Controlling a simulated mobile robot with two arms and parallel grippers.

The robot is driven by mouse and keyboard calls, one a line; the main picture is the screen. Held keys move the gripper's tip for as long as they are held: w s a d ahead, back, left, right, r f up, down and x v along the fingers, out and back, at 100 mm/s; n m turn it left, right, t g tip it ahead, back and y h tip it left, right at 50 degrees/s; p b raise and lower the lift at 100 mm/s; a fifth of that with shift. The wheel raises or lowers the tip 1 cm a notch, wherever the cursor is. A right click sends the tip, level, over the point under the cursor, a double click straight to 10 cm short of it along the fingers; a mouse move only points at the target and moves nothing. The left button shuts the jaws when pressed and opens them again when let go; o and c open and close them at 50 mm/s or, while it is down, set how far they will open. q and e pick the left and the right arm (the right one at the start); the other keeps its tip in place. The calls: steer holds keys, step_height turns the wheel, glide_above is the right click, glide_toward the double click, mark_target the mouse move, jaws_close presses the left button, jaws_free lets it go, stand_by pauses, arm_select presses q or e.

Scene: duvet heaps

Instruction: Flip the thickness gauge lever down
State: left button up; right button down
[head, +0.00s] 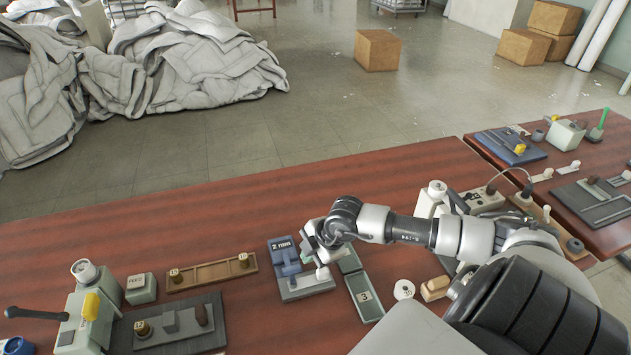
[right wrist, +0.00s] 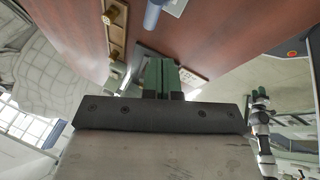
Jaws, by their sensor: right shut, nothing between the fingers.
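A blue block marked "2 mm" (head: 284,252), apparently the thickness gauge, stands at the back of a grey base plate (head: 306,291) on the front table. My right gripper (head: 308,258) is just right of the block, low over the plate, and partly covers it. A small white knob (head: 322,272) shows under the gripper; I cannot tell whether it is the lever's end. In the right wrist view the green fingers (right wrist: 160,78) are together and empty. A blue rounded bar (right wrist: 153,14) shows beyond them. Whether gripper and gauge touch is hidden.
A green-grey tray (head: 364,297) and a white disc (head: 404,289) lie right of the gauge. A wooden rail with brass knobs (head: 211,272) and a device with a yellow part (head: 90,306) are left. The table (head: 200,222) is clear behind the gauge.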

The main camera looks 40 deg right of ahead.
arm_select(q)
steer(key=shift+w+d+f, duration=0.1)
steer(key=shift+d+f, duration=0.2)
arm_select(e)
steer(key=shift+s+a+r, duration=0.15)
steer(key=shift+s+r, duration=0.85)
steer(key=shift+s, duration=0.05)
